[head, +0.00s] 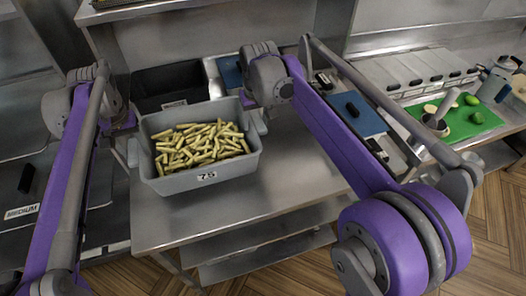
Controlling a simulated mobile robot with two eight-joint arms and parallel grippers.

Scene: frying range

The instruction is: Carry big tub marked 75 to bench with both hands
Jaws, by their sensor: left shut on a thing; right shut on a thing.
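The big grey tub marked 75 (207,178) is full of yellow-green fry-shaped pieces and is level, over the steel bench (245,200). I cannot tell whether its base touches the bench top. My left gripper (133,150) is shut on the tub's left side, partly hidden by its own arm. My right gripper (252,118) is shut on the tub's right side near the back, with its fingers partly hidden.
A black bin (170,82) stands behind the tub. Blue boards (357,114) lie to the right. A green board (458,122) with limes is further right. A surface labelled MEDIUM (22,212) is at left. The bench front is clear.

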